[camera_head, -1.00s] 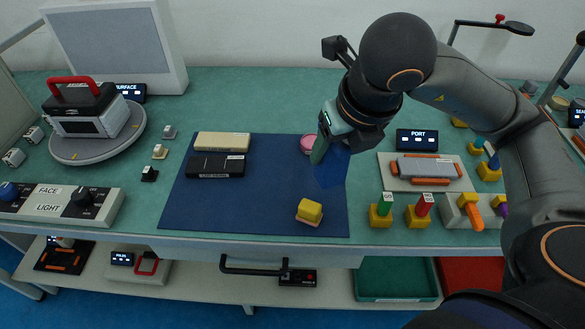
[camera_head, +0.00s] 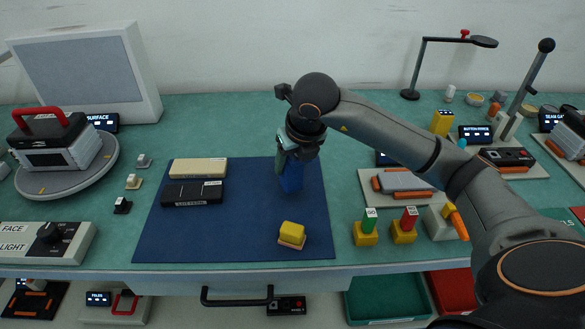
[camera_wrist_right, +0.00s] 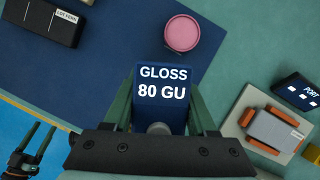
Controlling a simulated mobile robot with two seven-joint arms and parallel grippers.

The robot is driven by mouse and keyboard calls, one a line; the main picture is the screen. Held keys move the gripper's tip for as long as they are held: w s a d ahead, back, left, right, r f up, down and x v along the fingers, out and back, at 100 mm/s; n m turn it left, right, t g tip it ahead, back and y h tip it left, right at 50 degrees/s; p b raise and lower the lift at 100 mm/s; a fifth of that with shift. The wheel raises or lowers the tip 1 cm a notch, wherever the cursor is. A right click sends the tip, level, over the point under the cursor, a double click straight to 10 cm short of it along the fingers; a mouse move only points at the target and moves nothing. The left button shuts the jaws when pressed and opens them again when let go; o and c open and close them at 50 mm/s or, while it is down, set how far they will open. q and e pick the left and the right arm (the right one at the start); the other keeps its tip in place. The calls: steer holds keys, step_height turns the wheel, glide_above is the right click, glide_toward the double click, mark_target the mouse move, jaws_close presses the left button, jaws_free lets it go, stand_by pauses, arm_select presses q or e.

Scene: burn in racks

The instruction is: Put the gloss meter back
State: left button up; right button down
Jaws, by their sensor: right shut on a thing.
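The gloss meter is a blue block (camera_wrist_right: 162,98) whose face reads "GLOSS 80 GU" in the right wrist view. My right gripper (camera_wrist_right: 165,118) is shut on it, with a green finger on either side. In the head view the blue block (camera_head: 291,179) hangs below my right gripper (camera_head: 292,160), over the upper right part of the dark blue mat (camera_head: 230,235). I cannot tell its exact height above the mat. My left gripper (camera_wrist_right: 38,142) shows at the lower left of the right wrist view, its fingers apart and empty.
On the mat are a cream bar (camera_head: 198,168), a black bar (camera_head: 192,193) and a yellow block (camera_head: 291,231). A pink disc (camera_wrist_right: 182,31) lies near the meter. A grey pad with orange strips (camera_head: 400,184) and colored posts (camera_head: 370,222) stand right. The mat's lower left is clear.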

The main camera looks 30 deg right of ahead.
steer(key=shift+f, duration=0.95)
steer(key=c, duration=0.7)
jaws_free()
steer(key=shift+f, duration=0.2)
steer(key=o, duration=0.5)
steer(key=shift+r, duration=0.1)
